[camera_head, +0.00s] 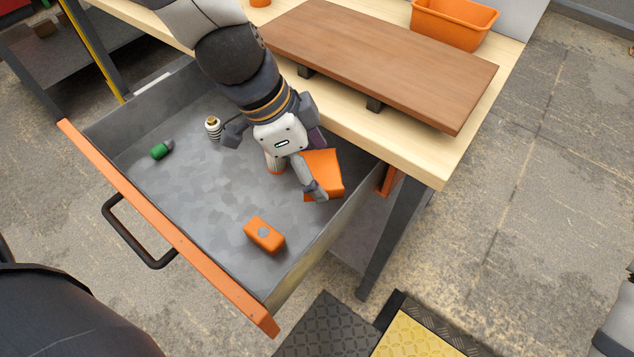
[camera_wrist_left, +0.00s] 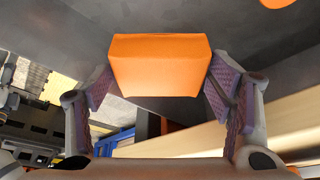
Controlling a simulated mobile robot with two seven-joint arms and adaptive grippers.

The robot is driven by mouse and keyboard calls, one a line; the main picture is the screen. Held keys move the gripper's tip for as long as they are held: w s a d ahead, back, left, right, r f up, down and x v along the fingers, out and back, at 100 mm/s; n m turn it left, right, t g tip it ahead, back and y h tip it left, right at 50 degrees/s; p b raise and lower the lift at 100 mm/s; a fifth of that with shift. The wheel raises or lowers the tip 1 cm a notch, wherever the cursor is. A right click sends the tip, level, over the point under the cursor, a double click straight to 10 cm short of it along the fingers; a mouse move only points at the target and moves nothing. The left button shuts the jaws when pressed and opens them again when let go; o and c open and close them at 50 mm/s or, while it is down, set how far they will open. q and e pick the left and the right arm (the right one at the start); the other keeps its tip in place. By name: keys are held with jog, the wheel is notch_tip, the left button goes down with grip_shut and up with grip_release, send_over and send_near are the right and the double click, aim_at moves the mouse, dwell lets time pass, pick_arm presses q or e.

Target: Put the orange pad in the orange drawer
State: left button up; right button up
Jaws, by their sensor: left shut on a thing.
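The orange pad (camera_head: 328,172) is a plain block over the inside of the open drawer, near its right wall and the workbench. My left gripper (camera_head: 277,164) reaches down over the drawer and is shut on the pad. In the left wrist view the pad (camera_wrist_left: 160,66) sits between the two purple-padded fingers (camera_wrist_left: 160,90). I cannot tell whether the pad touches the drawer floor. The orange drawer (camera_head: 170,235) has an orange front edge, a black handle and a grey inside. The gripper and wrist hide part of its back. My right gripper is not clearly in view.
In the drawer lie an orange box with a grey spot (camera_head: 264,234), a green-and-dark piece (camera_head: 161,150), a striped white piece (camera_head: 213,129) and a partly hidden orange-and-white piece (camera_head: 275,164). The workbench (camera_head: 400,158) bears a brown board (camera_head: 385,65) and an orange bin (camera_head: 452,28).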

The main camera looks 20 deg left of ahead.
pick_arm(q)
jog(key=shift+d+f, duration=0.25)
jog(key=shift+f, duration=0.4)
notch_tip(320, 180, down, 6)
jog(key=shift+a+r+b, duration=0.1)
jog(key=shift+b, duration=0.75)
jog(key=shift+r, duration=0.1)
pick_arm(e)
jog(key=shift+s+f+g, duration=0.4)
jog(key=shift+s+f, duration=0.65)
pick_arm(q)
jog(key=o, duration=1.2)
jog(key=shift+w+f, duration=0.1)
jog(key=shift+f, duration=0.1)
jog(key=shift+r, duration=0.15)
